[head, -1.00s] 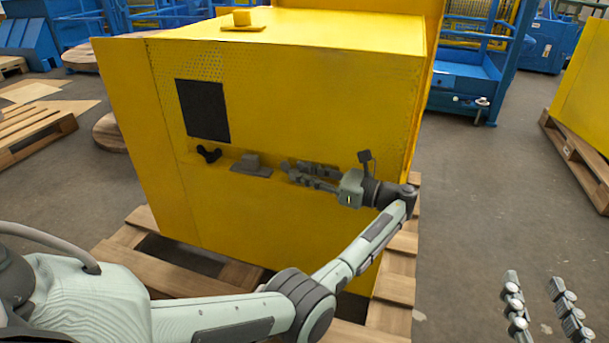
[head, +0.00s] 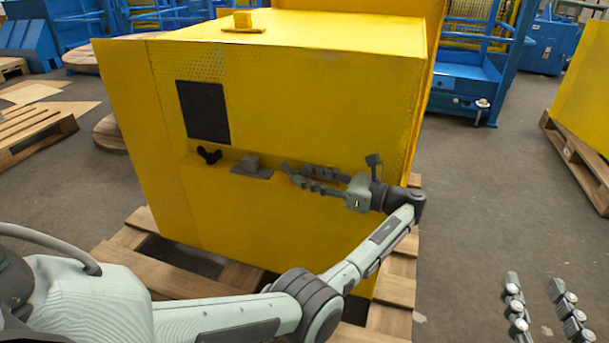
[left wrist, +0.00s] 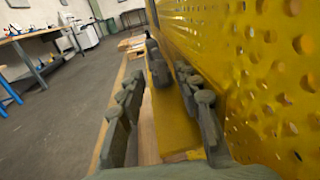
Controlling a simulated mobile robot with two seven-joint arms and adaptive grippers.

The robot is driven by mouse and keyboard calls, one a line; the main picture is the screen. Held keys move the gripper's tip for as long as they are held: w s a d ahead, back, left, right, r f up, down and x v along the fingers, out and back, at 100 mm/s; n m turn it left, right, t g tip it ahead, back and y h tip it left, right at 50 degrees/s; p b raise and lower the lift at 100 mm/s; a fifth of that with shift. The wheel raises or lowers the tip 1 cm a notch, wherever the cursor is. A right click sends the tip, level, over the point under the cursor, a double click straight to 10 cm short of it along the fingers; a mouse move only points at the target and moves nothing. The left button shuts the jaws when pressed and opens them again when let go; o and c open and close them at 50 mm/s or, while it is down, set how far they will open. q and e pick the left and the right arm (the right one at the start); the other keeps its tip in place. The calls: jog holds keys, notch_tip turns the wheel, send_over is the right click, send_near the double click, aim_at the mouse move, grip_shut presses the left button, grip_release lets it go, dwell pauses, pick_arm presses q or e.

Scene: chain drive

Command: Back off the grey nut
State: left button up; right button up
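I cannot clearly pick out a grey nut. A grey block (head: 251,162) on a dark plate sits on the ledge of the yellow housing (head: 270,215), and a black wing-shaped part (head: 209,154) is left of it. My left gripper (head: 290,174) is open, its fingers pointing left along the housing face, apart from the block. In the left wrist view its fingers (left wrist: 160,82) stand apart beside the perforated yellow wall, with dark parts (left wrist: 157,64) beyond them, too unclear to name. My right gripper (head: 537,307) is open and empty at lower right.
The housing stands on a wooden pallet (head: 397,287). A black panel (head: 203,111) is on its front face. Another yellow housing (head: 587,105) on a pallet is at the right. Open floor lies between the two.

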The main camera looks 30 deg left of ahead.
pick_arm(q)
jog(key=d, duration=0.6)
jog(key=shift+w, duration=0.25)
jog(key=shift+s, duration=0.1)
